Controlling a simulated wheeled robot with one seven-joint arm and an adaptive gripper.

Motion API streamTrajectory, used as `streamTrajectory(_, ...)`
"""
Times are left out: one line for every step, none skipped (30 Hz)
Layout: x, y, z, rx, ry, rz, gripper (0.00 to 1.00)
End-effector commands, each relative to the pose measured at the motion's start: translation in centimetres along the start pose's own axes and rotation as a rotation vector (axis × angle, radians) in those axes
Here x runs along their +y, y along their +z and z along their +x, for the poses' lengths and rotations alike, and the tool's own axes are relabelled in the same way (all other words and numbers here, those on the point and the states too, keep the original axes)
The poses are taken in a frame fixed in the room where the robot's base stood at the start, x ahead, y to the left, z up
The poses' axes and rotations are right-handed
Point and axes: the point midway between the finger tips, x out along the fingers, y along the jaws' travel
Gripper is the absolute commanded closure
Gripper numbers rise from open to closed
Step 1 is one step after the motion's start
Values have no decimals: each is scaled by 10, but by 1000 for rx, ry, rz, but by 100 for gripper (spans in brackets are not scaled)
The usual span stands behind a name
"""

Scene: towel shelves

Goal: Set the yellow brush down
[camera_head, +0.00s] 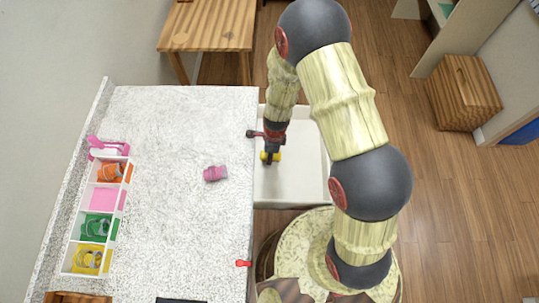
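The yellow brush (277,157) is small in the head camera view, at the tip of my gripper (270,153). My gripper points down and its dark fingers appear shut on the brush, with yellow showing on both sides of them. The brush is over the left part of a white tray or basin (300,185), close to the counter's right edge. I cannot tell how high it is above the white surface. My fingers hide the middle of the brush.
A speckled white counter (180,220) lies to the left, mostly clear. A pink cup-like object (215,173) lies on it. A white divided organizer (76,230) with colored compartments stands at far left. A red object (243,263) sits at the counter's edge. A wooden table (207,28) stands behind.

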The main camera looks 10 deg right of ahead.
Motion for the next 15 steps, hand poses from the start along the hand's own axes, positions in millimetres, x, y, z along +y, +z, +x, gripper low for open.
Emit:
streamTrajectory(0, 0, 2, 0, 0, 0, 100)
streamTrajectory(0, 0, 3, 0, 0, 0, 100)
streamTrajectory(0, 0, 4, 0, 0, 0, 100)
streamTrajectory(0, 0, 5, 0, 0, 0, 100)
streamTrajectory(0, -1, 6, 0, 1, 0, 100)
streamTrajectory(0, -1, 7, 1, 1, 0, 100)
streamTrajectory(1, -1, 8, 1, 1, 0, 100)
streamTrajectory(1, -1, 10, 1, 2, 0, 100)
streamTrajectory(1, -2, 11, 1, 2, 0, 100)
streamTrajectory(2, -2, 12, 2, 3, 0, 100)
streamTrajectory(2, -2, 12, 2, 3, 0, 69)
streamTrajectory(2, -2, 12, 3, 4, 0, 67)
streamTrajectory(3, -2, 12, 3, 5, 0, 65)
streamTrajectory(3, -3, 13, 3, 5, 0, 63)
streamTrajectory(4, -3, 13, 4, 6, 0, 61)
